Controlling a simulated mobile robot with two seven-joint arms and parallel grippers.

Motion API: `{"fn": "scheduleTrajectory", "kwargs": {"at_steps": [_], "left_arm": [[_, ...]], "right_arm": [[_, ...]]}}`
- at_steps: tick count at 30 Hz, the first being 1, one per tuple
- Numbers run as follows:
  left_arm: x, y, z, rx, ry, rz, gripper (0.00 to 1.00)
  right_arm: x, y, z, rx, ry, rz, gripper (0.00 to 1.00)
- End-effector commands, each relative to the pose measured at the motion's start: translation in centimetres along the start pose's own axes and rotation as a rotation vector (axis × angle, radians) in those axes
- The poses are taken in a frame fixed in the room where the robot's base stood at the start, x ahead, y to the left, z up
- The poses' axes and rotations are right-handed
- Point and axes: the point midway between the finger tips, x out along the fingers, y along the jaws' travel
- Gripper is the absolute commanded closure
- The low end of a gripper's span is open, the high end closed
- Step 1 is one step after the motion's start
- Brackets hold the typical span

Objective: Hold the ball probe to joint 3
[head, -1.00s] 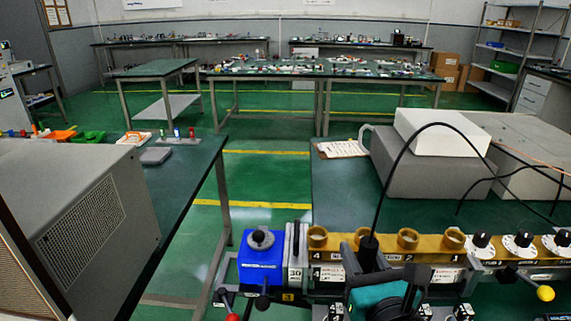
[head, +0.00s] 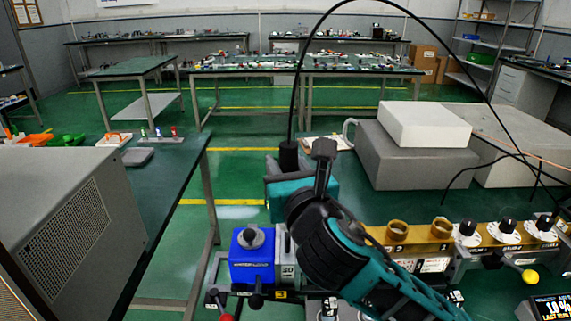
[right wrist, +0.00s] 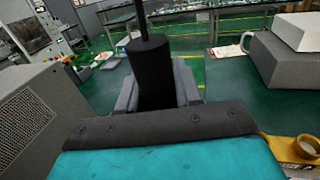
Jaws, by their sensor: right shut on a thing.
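My right gripper (head: 288,172) is shut on the ball probe (head: 288,157), whose black handle stands upright with its cable rising from the top. The handle also shows between the jaws in the right wrist view (right wrist: 150,75). The probe's ball tip is hidden. The gripper is raised above and behind the brass bar (head: 425,240), left of its visible rings. Two ring-topped joints show, joint 2 (head: 397,230) and joint 1 (head: 440,228). Joint 3 is hidden behind my right arm, and so is joint 4. My left gripper is not in view.
A blue box with a knob (head: 252,262) stands at the bar's left end. White dials (head: 503,232) and a yellow-knobbed lever (head: 529,277) are at the right. A white box on a grey one (head: 415,155) stands behind. A grey cabinet (head: 70,215) is at the left.

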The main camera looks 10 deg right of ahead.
Motion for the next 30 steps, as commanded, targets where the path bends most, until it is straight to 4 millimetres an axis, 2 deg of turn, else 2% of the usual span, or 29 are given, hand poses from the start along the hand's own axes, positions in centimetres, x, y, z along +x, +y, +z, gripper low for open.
{"fn": "scheduleTrajectory", "kwargs": {"at_steps": [11, 18, 24, 30], "left_arm": [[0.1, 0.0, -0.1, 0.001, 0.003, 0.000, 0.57], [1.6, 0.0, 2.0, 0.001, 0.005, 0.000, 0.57], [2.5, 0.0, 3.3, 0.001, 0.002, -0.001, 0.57], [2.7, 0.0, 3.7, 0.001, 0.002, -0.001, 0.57]], "right_arm": [[-0.1, 0.0, -4.2, -0.002, 0.003, 0.000, 0.99], [-0.1, 0.0, -7.3, -0.001, -0.002, 0.001, 0.99], [0.0, 0.0, -8.4, 0.000, -0.002, 0.000, 0.99], [0.0, 0.0, -8.6, -0.001, -0.002, 0.000, 0.99]]}}
